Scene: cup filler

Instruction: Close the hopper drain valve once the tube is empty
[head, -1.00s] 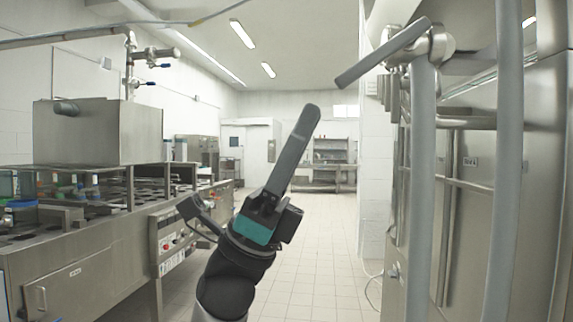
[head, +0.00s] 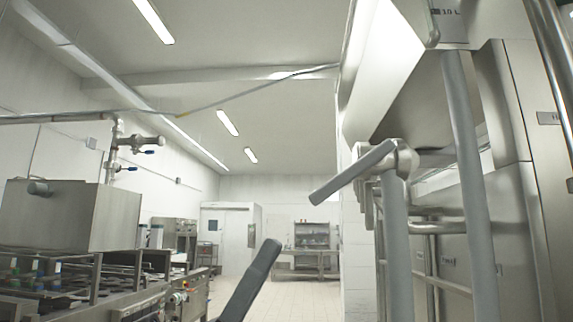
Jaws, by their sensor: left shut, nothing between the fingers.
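The drain valve's grey lever handle (head: 352,184) sticks out to the left and slopes down from the valve body (head: 404,159) under the steel hopper (head: 425,100). A grey tube (head: 397,250) runs straight down below the valve. I cannot see whether the tube holds anything. My left gripper (head: 266,252) shows at the bottom centre, below and left of the handle and apart from it. Its fingers are together with nothing between them. My right gripper is not in view.
A second grey pipe (head: 472,190) stands to the right of the tube, in front of steel cabinets. A filling machine with a steel tank (head: 72,213) stands at the left. The tiled aisle between is clear, with a steel table (head: 305,262) far back.

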